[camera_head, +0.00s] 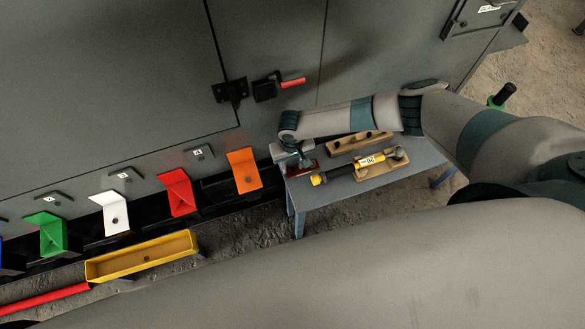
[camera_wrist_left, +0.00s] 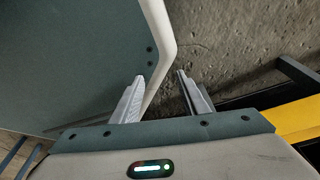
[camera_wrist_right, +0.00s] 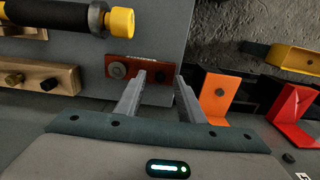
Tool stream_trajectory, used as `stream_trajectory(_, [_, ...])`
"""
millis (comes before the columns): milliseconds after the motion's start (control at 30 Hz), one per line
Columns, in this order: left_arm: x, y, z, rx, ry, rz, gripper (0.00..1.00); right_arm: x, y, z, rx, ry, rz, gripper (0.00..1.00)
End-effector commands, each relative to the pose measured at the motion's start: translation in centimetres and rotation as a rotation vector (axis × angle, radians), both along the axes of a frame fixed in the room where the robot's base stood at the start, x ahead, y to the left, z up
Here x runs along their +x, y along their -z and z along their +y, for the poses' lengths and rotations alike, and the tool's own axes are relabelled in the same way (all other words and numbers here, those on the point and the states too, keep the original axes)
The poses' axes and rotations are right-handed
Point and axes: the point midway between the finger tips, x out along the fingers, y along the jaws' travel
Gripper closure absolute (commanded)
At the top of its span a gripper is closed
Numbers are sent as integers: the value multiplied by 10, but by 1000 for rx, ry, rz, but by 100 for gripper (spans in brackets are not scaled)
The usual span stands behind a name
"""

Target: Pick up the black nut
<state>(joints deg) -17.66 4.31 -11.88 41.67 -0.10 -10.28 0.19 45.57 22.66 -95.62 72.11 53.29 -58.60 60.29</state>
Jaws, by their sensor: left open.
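A red block (camera_wrist_right: 137,58) lies on the blue-grey table; it also shows in the head view (camera_head: 301,170). A grey round fastener (camera_wrist_right: 117,70) sits on its left part. A small dark round piece (camera_wrist_right: 163,76), possibly the black nut, shows on its right part between my right fingertips; I cannot tell for sure. My right gripper (camera_wrist_right: 160,77) is open at that end of the block; contact cannot be told. In the head view it (camera_head: 300,159) is over the table's left end. My left gripper (camera_wrist_left: 160,75) is open and empty, away from the table.
A wooden holder (camera_wrist_right: 65,75) with a brass and a dark fastener stands beside the red block. A black-and-yellow tool (camera_head: 350,169) lies nearby on the table (camera_head: 330,207). An orange bin (camera_head: 243,165), a red bin (camera_head: 178,188) and a yellow tray (camera_head: 170,255) stand left of it.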

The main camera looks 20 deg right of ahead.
Motion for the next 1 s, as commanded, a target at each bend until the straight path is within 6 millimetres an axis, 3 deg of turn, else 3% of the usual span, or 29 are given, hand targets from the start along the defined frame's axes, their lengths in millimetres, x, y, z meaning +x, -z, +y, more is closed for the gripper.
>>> stream_trajectory(433, [-10, 0, -1, 0, 1, 11, 59, 0, 2, 0, -1, 0, 0, 65])
stream_trajectory(600, [-8, 0, -1, 0, 0, 9, 59, 0, 2, 0, -1, 0, 0, 100])
stream_trajectory(1000, [7, 0, -1, 0, 0, -6, 59, 0, 1, 0, -1, -1, 0, 100])
